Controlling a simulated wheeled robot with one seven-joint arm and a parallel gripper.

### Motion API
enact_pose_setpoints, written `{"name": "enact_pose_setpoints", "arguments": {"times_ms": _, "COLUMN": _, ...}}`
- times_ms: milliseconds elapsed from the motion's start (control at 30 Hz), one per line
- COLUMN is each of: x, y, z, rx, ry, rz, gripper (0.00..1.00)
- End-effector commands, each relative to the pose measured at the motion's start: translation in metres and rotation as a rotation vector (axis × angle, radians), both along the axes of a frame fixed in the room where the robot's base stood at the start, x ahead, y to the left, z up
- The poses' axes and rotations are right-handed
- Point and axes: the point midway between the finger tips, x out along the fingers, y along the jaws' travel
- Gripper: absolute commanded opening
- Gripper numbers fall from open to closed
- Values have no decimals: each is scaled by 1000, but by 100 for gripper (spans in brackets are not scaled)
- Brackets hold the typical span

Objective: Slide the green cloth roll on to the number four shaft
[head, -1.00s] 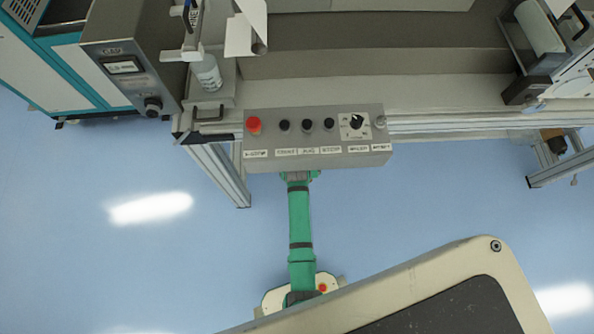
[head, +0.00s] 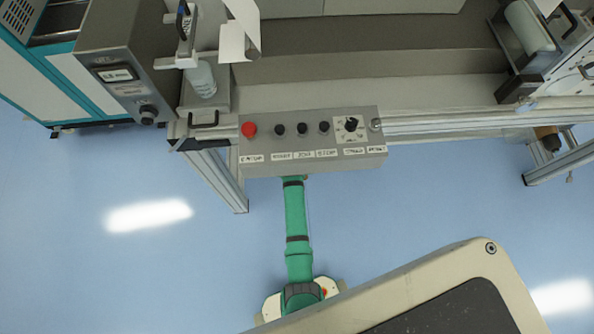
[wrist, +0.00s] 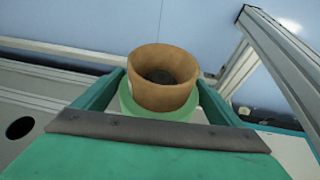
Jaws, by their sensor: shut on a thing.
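The green cloth roll (wrist: 185,109) shows in the wrist view as a green ring around a brown, hollow cardboard core (wrist: 163,98). The core's open end faces the camera and its inside is dark. My gripper (wrist: 161,82) is shut on the roll, with one green finger on each side. In the head view my green arm reaches up to the control box and passes under it, so the gripper and roll are hidden there. I cannot make out the number four shaft in either view.
The grey control box (head: 312,140) with a red button overhangs my arm. A metal frame leg (head: 219,178) stands to its left; frame bars also edge the wrist view (wrist: 268,65). A white roll (head: 530,27) is at the upper right. Blue floor is clear below.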

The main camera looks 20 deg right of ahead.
Motion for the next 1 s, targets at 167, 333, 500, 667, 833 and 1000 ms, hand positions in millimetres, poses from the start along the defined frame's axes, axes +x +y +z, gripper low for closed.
{"name": "enact_pose_setpoints", "arguments": {"times_ms": 167, "x": 9, "y": -2, "z": 1, "rx": -1, "ry": -3, "rz": 0, "gripper": 46}}
{"name": "enact_pose_setpoints", "arguments": {"times_ms": 333, "x": 16, "y": -4, "z": 1, "rx": -1, "ry": -3, "rz": 0, "gripper": 46}}
{"name": "enact_pose_setpoints", "arguments": {"times_ms": 500, "x": 19, "y": -6, "z": 1, "rx": 0, "ry": -3, "rz": -1, "gripper": 46}}
{"name": "enact_pose_setpoints", "arguments": {"times_ms": 667, "x": 19, "y": -6, "z": 1, "rx": -1, "ry": -2, "rz": -1, "gripper": 46}}
{"name": "enact_pose_setpoints", "arguments": {"times_ms": 833, "x": 20, "y": -6, "z": 1, "rx": -1, "ry": -2, "rz": -1, "gripper": 46}}
{"name": "enact_pose_setpoints", "arguments": {"times_ms": 1000, "x": 25, "y": -8, "z": 1, "rx": -1, "ry": -2, "rz": -1, "gripper": 46}}
